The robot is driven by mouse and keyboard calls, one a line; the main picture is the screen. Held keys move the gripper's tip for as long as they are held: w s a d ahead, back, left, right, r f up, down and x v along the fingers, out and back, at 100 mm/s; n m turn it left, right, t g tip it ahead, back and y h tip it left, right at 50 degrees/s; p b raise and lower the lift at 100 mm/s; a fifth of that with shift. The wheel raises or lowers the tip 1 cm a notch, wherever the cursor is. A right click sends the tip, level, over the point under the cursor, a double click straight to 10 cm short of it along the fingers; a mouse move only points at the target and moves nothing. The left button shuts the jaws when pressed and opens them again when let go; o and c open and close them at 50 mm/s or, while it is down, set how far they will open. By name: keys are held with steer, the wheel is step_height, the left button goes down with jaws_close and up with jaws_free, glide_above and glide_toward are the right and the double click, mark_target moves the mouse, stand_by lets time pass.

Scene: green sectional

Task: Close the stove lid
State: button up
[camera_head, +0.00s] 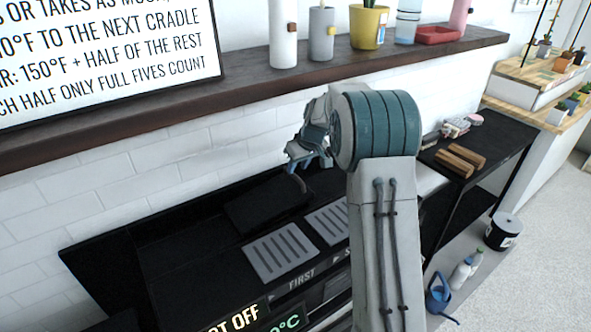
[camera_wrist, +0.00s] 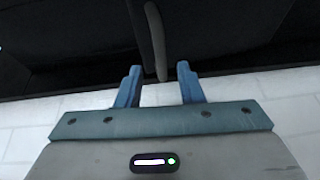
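The stove (camera_head: 185,265) is a black unit against the white brick wall, with grey slotted plates on top. A dark flat panel (camera_head: 265,207), which looks like the lid, sits at its back; its exact angle is hard to tell. A grey bent handle (camera_head: 297,184) stands at the panel's right side, and shows in the wrist view (camera_wrist: 156,40). My gripper (camera_head: 310,160) is just above the handle. In the wrist view its two blue fingers (camera_wrist: 159,78) are apart, with the handle's end between or just beyond the tips. Contact cannot be told. My arm hides part of the stove's right side.
A dark wooden shelf (camera_head: 130,121) with candles and a potted plant runs along the wall above the stove. A black side table (camera_head: 500,133) with wooden blocks stands right. A blue watering can (camera_head: 438,295) and bottles are low at right. Pale floor is clear at far right.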

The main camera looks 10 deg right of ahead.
mark_target(294, 174)
steer(key=shift+x, duration=1.55)
steer(key=shift+c, duration=0.3)
jaws_close()
steer(key=f+b, duration=0.1)
steer(key=d+f+b, duration=0.1)
steer(key=f+b, duration=0.1)
steer(key=shift+w+d+f, duration=0.2)
steer(key=shift+w+f, duration=0.05)
steer(key=shift+r, duration=0.1)
steer(key=shift+d, duration=0.1)
